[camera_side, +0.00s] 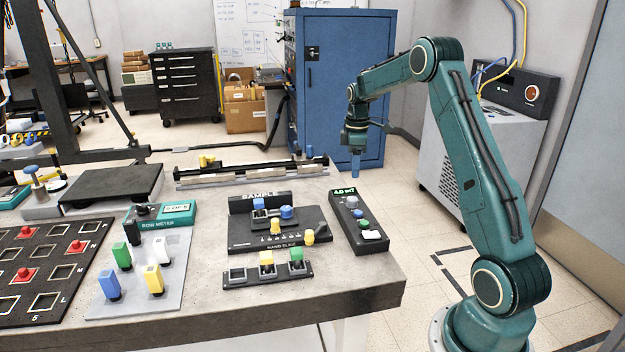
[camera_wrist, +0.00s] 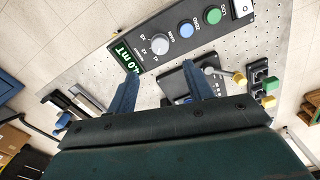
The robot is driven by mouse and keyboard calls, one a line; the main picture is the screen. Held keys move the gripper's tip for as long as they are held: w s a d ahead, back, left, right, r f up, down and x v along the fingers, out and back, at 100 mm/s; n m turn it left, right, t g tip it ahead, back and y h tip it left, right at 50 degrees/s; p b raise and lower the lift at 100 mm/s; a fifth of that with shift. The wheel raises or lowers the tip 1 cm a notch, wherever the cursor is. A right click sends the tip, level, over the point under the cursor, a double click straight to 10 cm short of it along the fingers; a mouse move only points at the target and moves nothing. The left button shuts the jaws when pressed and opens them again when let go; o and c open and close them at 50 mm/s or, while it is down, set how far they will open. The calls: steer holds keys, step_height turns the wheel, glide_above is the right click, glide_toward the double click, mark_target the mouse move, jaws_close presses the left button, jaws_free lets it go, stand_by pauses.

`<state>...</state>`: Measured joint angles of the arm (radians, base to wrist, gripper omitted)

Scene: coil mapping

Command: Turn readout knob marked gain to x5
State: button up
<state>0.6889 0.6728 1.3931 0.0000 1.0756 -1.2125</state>
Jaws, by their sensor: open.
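The readout (camera_side: 362,236) is a narrow dark box at the right of the bench, its green display reading 4.0 mT. In the wrist view the readout (camera_wrist: 177,54) spans the top. Its grey round gain knob (camera_wrist: 160,44) sits beside the display (camera_wrist: 127,58), with small scale marks around it. The knob also shows small in the side view (camera_side: 351,201). I cannot tell which mark its pointer faces.
On the readout, a blue button (camera_wrist: 187,30) and a green button (camera_wrist: 212,15) follow the knob. The nano stage (camera_side: 265,240) with blue and yellow knobs stands just left of the readout. A long rail (camera_side: 250,175) lies along the bench's back. The air above the readout is clear.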

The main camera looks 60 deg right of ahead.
mark_target(353, 198)
step_height(353, 198, down, 11)
steer(key=shift+f, duration=0.1)
stand_by(0.4)
steer(key=c, duration=1)
